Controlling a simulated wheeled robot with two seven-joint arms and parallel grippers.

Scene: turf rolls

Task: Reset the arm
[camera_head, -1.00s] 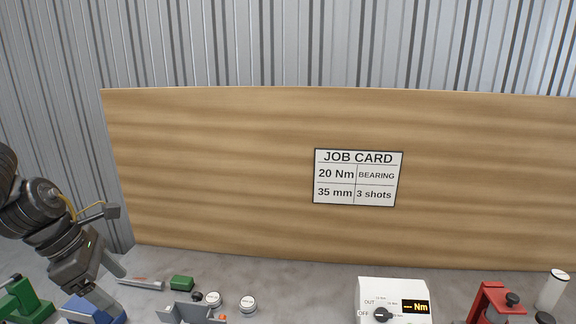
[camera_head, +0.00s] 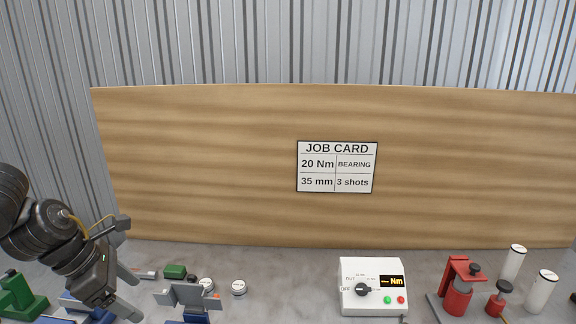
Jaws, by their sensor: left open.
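My left arm comes in from the left edge. Its gripper (camera_head: 130,294) points down and right, with its two fingers apart and nothing seen between them. It is over the left part of the grey bench, close to a grey bracket-like holder (camera_head: 187,296) on its right. A blue block (camera_head: 72,304) lies partly behind and below the gripper. My right arm and gripper are not in view.
A white torque box (camera_head: 371,272) with a dial stands right of centre, and a red press-like stand (camera_head: 459,285) and white cylinders (camera_head: 541,290) at the right. A job card (camera_head: 337,166) hangs on the wooden board. The bench between holder and box is mostly clear.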

